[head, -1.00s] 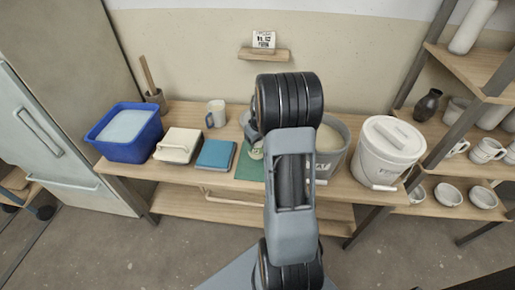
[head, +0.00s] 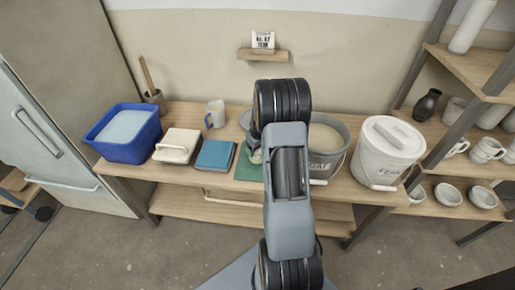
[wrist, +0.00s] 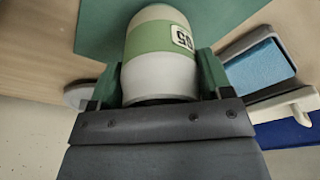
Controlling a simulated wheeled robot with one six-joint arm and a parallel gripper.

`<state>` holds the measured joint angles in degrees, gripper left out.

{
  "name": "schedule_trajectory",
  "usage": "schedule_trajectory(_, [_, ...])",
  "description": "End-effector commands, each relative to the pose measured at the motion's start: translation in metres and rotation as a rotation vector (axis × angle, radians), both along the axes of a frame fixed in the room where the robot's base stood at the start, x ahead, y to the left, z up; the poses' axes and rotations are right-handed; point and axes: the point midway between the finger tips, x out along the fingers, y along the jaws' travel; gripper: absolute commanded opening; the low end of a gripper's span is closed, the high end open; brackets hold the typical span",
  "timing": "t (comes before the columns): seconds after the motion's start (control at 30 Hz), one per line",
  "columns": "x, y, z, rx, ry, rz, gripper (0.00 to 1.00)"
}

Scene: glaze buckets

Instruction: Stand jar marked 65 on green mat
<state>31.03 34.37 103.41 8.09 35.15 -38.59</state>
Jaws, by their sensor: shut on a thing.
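A jar (wrist: 161,55) with cream, green and pale grey bands sits between my gripper's fingers (wrist: 160,80) in the wrist view. Its label shows two digits, upside down, that look like 65. My gripper is shut on the jar's sides. The green mat (wrist: 225,15) lies beyond the jar; whether the jar touches it I cannot tell.
A mug (head: 215,114) stands behind. A grey bucket (head: 328,140) and a white lidded bucket (head: 388,152) stand close on the right.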

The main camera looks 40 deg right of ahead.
Motion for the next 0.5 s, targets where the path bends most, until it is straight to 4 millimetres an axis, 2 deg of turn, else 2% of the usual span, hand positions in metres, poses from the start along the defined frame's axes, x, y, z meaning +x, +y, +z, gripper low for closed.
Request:
schedule_trajectory(0.1, [0.0002, -0.0002, -0.0035, -0.001, -0.001, 0.000, 0.39])
schedule_trajectory(0.13, [0.0000, 0.0000, -0.0039, 0.000, 0.000, 0.000, 0.73])
schedule_trajectory(0.4, [-0.0001, -0.0001, -0.0026, 0.000, 0.000, 0.000, 0.98])
schedule_trajectory(0.5, [-0.0001, -0.0001, -0.0026, 0.000, 0.000, 0.000, 0.98])
